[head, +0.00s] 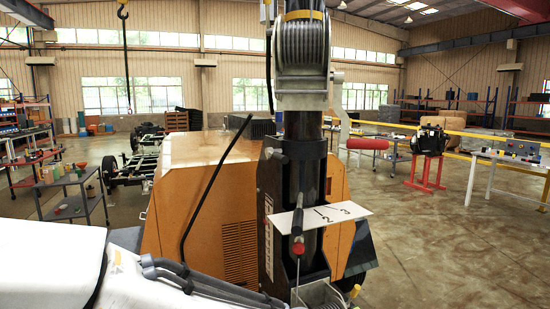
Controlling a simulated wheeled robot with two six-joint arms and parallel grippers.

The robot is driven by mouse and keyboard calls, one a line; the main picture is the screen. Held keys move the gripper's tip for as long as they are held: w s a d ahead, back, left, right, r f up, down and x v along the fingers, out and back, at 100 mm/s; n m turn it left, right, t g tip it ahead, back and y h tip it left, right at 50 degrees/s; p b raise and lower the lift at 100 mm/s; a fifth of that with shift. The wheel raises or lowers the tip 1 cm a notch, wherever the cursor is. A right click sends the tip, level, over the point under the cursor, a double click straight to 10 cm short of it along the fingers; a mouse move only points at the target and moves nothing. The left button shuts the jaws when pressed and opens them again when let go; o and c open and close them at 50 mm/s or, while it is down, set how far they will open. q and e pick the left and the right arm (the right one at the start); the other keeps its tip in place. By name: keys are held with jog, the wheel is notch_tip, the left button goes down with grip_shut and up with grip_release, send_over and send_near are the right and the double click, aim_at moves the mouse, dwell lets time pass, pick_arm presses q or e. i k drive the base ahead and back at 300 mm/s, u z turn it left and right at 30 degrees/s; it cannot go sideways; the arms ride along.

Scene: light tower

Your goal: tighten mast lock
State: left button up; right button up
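The light tower's dark upright mast (309,180) stands in the middle of the head view, in front of an orange cabinet (200,165). A winch drum (301,42) wound with cable is high on the mast. Neither of my grippers shows in this view.
A white surface with dark hoses (170,270) fills the lower left. A grey cart (70,190) stands at left, and a hook (122,12) hangs above. An engine on a red stand (430,142) and a white-legged table (505,160) are at right. The right floor (440,250) is clear.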

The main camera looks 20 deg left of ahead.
aim_at(277, 155)
jog(key=u, duration=1.85)
jog(key=k, duration=0.45)
jog(key=z, duration=1)
